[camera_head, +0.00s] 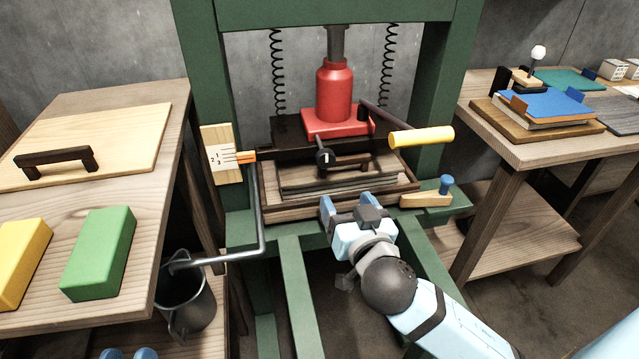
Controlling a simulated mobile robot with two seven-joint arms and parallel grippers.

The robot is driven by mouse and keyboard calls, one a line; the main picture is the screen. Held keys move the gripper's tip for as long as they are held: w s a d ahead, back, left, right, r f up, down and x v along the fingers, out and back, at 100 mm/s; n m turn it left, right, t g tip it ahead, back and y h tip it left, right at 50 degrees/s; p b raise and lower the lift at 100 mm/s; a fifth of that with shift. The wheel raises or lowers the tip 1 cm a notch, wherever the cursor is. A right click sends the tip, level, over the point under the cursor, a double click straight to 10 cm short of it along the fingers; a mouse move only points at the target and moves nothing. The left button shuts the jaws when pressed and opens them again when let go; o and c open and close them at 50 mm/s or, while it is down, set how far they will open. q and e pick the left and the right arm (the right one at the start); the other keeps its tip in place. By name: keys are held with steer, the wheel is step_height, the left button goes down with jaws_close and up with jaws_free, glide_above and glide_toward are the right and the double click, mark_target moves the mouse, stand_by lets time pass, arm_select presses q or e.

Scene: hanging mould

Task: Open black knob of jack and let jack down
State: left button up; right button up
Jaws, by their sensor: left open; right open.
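The red jack (334,95) stands upright in the green press frame, its dark ram up against the top beam. The black knob (325,158), with a white mark on it, sits on a short stem at the front of the jack's base. A lever with a yellow grip (421,137) sticks out to the right of the jack. My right gripper (358,209) is open and empty, below and a little right of the knob, apart from it. My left gripper (128,354) shows only as light blue tips at the bottom edge, far from the jack.
A dark plate and layered wooden mould (290,208) lie under the jack. A scale board (220,153) with an orange pointer and a bent grey pipe (262,215) are to the left. A metal bucket (187,300) hangs below. A wooden lever (427,199) with a blue knob is right.

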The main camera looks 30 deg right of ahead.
mark_target(327, 162)
steer(key=w+d, duration=0.1)
steer(key=w, duration=0.3)
steer(key=w+d+b, duration=0.1)
steer(key=w, duration=0.7)
steer(key=shift+w+d+b, duration=0.1)
steer(key=shift+d+b, duration=0.2)
steer(key=shift+d, duration=0.1)
steer(key=shift+w+d, duration=0.15)
steer(key=shift+w, duration=0.5)
arm_select(q)
steer(key=shift+d+r+t+h, duration=0.2)
steer(key=shift+r+h, duration=0.15)
steer(key=shift+r, duration=0.1)
steer(key=shift+d+r+t+h, duration=0.2)
steer(key=shift+r+h, duration=0.15)
steer(key=shift+r, duration=0.1)
arm_select(e)
steer(key=shift+c, duration=0.5)
steer(key=c, duration=0.8)
arm_select(q)
steer(key=shift+r, duration=0.15)
